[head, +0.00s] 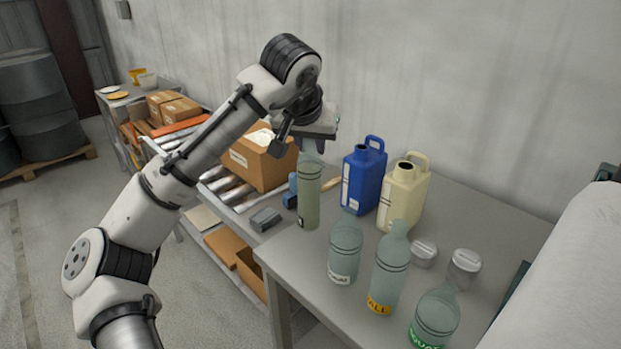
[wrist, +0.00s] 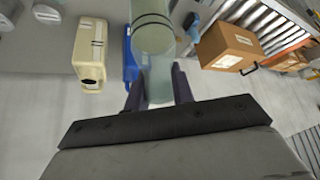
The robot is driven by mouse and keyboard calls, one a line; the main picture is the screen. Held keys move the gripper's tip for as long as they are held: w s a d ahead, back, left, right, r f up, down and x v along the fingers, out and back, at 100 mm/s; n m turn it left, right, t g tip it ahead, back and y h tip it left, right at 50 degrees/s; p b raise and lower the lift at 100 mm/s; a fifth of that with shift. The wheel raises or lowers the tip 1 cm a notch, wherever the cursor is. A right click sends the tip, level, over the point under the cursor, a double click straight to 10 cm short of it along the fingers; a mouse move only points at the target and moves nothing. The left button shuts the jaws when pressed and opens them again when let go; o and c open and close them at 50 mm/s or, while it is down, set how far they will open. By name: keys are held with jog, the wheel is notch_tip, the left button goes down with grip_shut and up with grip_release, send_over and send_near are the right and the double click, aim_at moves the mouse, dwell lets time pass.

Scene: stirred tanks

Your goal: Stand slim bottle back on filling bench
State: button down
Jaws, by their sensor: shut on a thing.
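A blue jug (head: 362,180) and a cream jug (head: 404,200) stand right of the bottle. Glass bottles (head: 345,250) stand nearer, with two lidded jars (head: 464,266) behind. A small grey block (head: 265,219) lies left. A roller conveyor (head: 215,178) with a carton (head: 262,160) adjoins the bench.

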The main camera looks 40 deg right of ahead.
aim_at(311, 178)
notch_tip(311, 178, down, 8)
jog(key=shift+f+p, duration=0.1)
jog(key=shift+p, duration=0.35)
jog(key=c, duration=1.2)
grip_release()
jog(key=b+v, duration=0.2)
jog(key=v, duration=1)
jog(key=shift+b, duration=0.35)
